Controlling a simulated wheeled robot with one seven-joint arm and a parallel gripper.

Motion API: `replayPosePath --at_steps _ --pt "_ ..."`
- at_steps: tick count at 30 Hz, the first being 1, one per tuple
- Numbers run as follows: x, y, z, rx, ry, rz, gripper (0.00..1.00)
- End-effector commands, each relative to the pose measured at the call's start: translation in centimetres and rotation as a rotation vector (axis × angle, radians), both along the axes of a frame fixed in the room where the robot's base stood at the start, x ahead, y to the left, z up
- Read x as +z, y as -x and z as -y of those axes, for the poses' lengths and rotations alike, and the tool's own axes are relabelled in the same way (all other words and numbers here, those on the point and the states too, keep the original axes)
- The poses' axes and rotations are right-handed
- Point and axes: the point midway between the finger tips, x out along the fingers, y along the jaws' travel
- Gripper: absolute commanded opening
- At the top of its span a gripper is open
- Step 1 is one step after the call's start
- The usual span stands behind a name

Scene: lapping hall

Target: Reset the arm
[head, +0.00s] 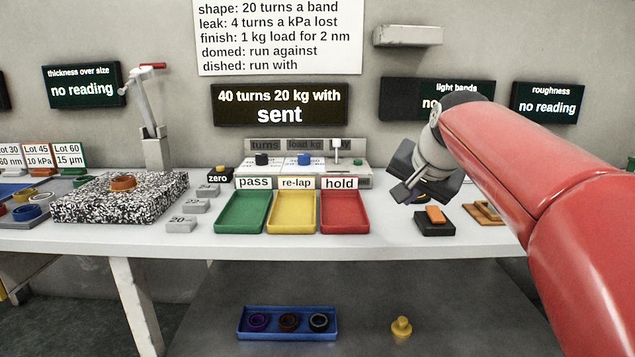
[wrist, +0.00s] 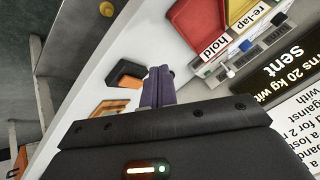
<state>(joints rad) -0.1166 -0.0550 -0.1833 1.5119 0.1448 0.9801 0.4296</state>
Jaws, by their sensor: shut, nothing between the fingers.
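My red arm reaches in from the right in the head view, and my gripper (head: 402,198) is above the right part of the white bench (head: 370,235). Its fingers are shut with nothing between them. In the wrist view the closed fingers (wrist: 158,75) point over the bench, beside a black block with an orange top (wrist: 126,74). That black block (head: 435,227) stands just right of and below the gripper in the head view. The red hold tray (head: 345,229) is to the gripper's left, apart from it.
Green pass (head: 242,229) and yellow re-lap (head: 292,229) trays line the bench front. A speckled plate (head: 80,201) with an orange ring (head: 122,182) is at left. A blue tray (head: 287,337) of rings and a brass weight (head: 401,327) are below. A control panel (head: 350,178) stands behind the trays.

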Motion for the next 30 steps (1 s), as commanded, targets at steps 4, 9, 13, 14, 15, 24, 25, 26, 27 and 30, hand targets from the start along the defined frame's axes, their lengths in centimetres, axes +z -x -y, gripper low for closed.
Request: replayPosePath --at_steps 4,9,13,14,15,24,25,26,27,30 --pt "-2.4 5.3 0.0 0.069 0.055 -0.032 0.00" --pt "-8.0 14.2 -0.6 0.200 0.168 -0.086 0.00" --pt "-13.3 20.5 -1.0 0.302 0.267 -0.131 0.00" --pt "-14.4 21.8 -1.0 0.322 0.288 -0.142 0.00" --pt "-15.8 23.2 -1.1 0.347 0.314 -0.152 0.00" --pt "-20.3 27.3 -1.1 0.420 0.390 -0.191 0.00" --pt "-20.3 27.3 -1.1 0.420 0.390 -0.191 0.00" --pt "-20.3 27.3 -1.1 0.420 0.390 -0.191 0.00" --pt "-20.3 27.3 -1.1 0.420 0.390 -0.191 0.00" --pt "-20.3 27.3 -1.1 0.420 0.390 -0.191 0.00"
